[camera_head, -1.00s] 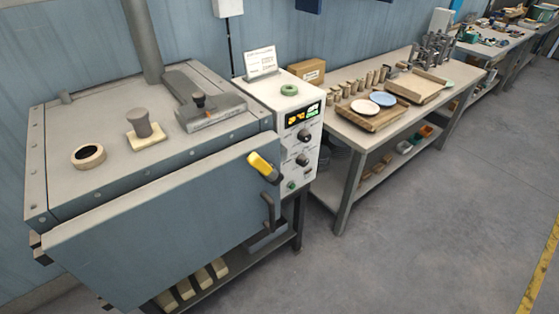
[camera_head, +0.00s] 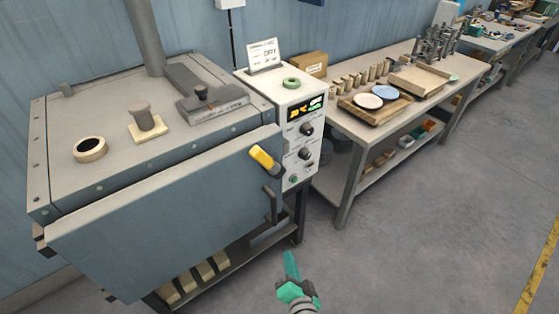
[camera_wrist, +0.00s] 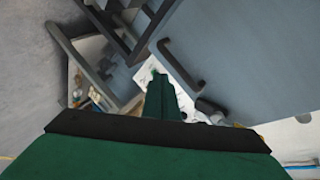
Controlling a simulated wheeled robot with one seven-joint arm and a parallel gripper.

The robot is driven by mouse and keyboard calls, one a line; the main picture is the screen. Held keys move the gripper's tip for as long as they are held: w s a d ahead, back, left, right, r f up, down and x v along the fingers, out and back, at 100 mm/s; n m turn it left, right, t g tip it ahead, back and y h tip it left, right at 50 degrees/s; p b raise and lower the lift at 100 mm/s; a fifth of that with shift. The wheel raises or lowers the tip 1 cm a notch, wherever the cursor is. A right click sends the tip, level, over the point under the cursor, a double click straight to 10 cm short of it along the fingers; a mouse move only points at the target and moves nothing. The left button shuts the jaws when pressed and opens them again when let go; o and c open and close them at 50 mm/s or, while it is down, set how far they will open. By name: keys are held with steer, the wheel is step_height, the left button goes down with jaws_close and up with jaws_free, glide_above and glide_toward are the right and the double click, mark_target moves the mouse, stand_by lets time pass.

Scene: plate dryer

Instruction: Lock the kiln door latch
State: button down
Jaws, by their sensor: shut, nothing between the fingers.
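The kiln (camera_head: 140,235) is a grey-blue box at the left, its front door facing me. The yellow latch handle (camera_head: 264,158) sits at the door's upper right edge, tilted up to the left on a dark pivot. Below it is a dark door pull (camera_head: 271,205), which also shows in the wrist view (camera_wrist: 181,66). My green gripper (camera_head: 291,265) is shut and empty. It is in front of the kiln, low and right of the door pull, apart from the latch. In the wrist view its fingers (camera_wrist: 158,85) point toward the door's edge. Whether the door is fully closed is hard to tell.
A control box (camera_head: 300,125) with a lit display stands against the kiln's right side. A workbench (camera_head: 352,150) with plates, trays and small pots stands further right. The kiln's stand (camera_head: 235,272) holds bricks below. The floor (camera_head: 430,230) at the right is clear.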

mark_target(265, 160)
steer(key=w+d+r+y, duration=0.2)
steer(key=w+r+y, duration=0.1)
steer(key=w+r, duration=0.45)
steer(key=w+d+r+n+g+y, duration=0.1)
steer(key=w+d+r+n+y, duration=0.1)
steer(key=r, duration=1)
steer(key=w+d+r+n+g+y, duration=0.2)
steer(key=d+r+n+y, duration=0.1)
steer(key=r, duration=0.9)
steer(key=shift+d+r+n+y, duration=0.2)
steer(key=shift+n+y, duration=0.4)
steer(key=shift+y, duration=0.6)
steer(key=shift+d, duration=0.1)
steer(key=w+a+f, duration=0.3)
steer(key=w+a, duration=0.1)
steer(key=a, duration=0.6)
steer(key=shift+w+f, duration=0.15)
steer(key=shift+w, duration=0.15)
